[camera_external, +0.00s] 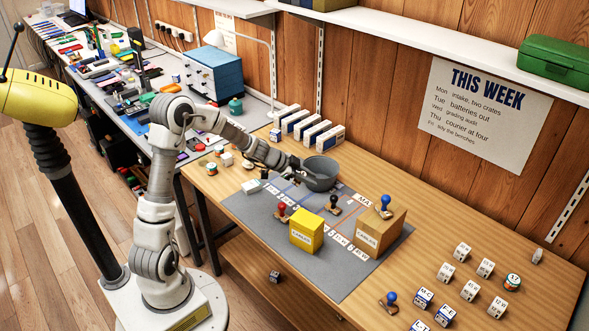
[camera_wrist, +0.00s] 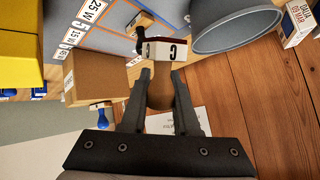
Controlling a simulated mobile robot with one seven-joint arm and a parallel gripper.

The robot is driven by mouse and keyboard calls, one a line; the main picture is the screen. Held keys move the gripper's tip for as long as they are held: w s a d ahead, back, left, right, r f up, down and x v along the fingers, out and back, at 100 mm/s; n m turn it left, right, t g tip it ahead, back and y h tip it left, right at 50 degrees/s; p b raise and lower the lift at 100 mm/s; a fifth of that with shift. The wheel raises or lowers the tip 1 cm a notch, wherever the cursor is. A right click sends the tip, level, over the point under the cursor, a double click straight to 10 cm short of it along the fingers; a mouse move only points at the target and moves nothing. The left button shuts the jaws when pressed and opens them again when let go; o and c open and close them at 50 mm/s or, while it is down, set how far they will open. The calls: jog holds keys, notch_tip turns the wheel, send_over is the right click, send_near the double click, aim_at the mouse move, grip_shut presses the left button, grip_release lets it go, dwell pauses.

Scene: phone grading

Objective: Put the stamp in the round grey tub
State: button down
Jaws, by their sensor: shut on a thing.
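The round grey tub (camera_external: 320,178) stands upright at the back edge of the grey mat. Its rim and side also show at the top right of the wrist view (camera_wrist: 232,32). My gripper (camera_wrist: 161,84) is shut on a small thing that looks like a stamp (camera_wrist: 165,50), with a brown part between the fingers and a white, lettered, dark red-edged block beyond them. In the external view my gripper (camera_external: 304,176) is close by the tub's left side. The held thing is too small to make out there.
Red-knobbed (camera_external: 282,211) and black-knobbed (camera_external: 334,203) stamps stand on the mat (camera_external: 262,217) near a yellow box (camera_external: 306,232). A blue-knobbed stamp (camera_external: 384,205) sits on a cardboard box (camera_external: 374,236). White boxes (camera_external: 318,131) stand behind the tub. Several small cubes lie at right.

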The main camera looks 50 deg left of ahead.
jog(key=w+a+m+g+y+p, duration=0.1)
jog(key=w+a+m+y+p, duration=0.15)
jog(key=w+m+p, duration=0.5)
jog(key=w+a+m+g+y+p, duration=0.1)
jog(key=w+a+m+g+p, duration=0.15)
jog(key=w+m+p, duration=0.55)
jog(key=m+b, duration=0.1)
jog(key=b, duration=1.1)
send_near(324, 176)
jog(key=shift+t, duration=0.45)
jog(key=d+f, duration=0.4)
jog(key=d, duration=0.1)
jog(key=shift+s, duration=0.15)
jog(key=c, duration=0.6)
grip_release()
jog(key=shift+d+r+p, duration=0.1)
jog(key=shift+p, duration=0.25)
